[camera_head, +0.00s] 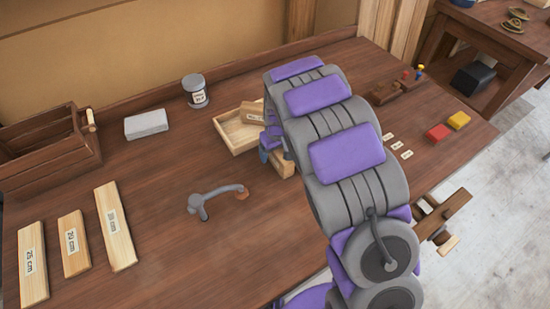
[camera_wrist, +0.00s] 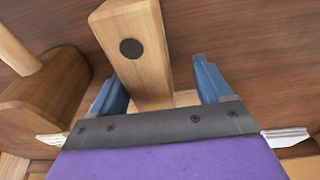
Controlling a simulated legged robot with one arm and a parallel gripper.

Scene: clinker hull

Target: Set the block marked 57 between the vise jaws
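My gripper (camera_head: 275,142) is over the right side of a shallow pale wooden tray (camera_head: 232,138) in the head view, partly hidden by my arm. A pale wooden block (camera_head: 252,112) with a label too small to read lies at the tray. Another pale block (camera_head: 284,166) shows just below the gripper. In the wrist view, a wooden block with a dark round spot (camera_wrist: 150,75) stands between the two blue fingers of my gripper (camera_wrist: 160,88), with a visible gap at the right finger. No 57 is readable. The wooden vise (camera_head: 440,212) is at the bench's right edge.
Three labelled boards (camera_head: 74,243) lie at the left near a brown wooden toolbox (camera_head: 45,150). A grey block (camera_head: 146,124), a jar (camera_head: 195,91) and a grey bent tool (camera_head: 215,197) lie around.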

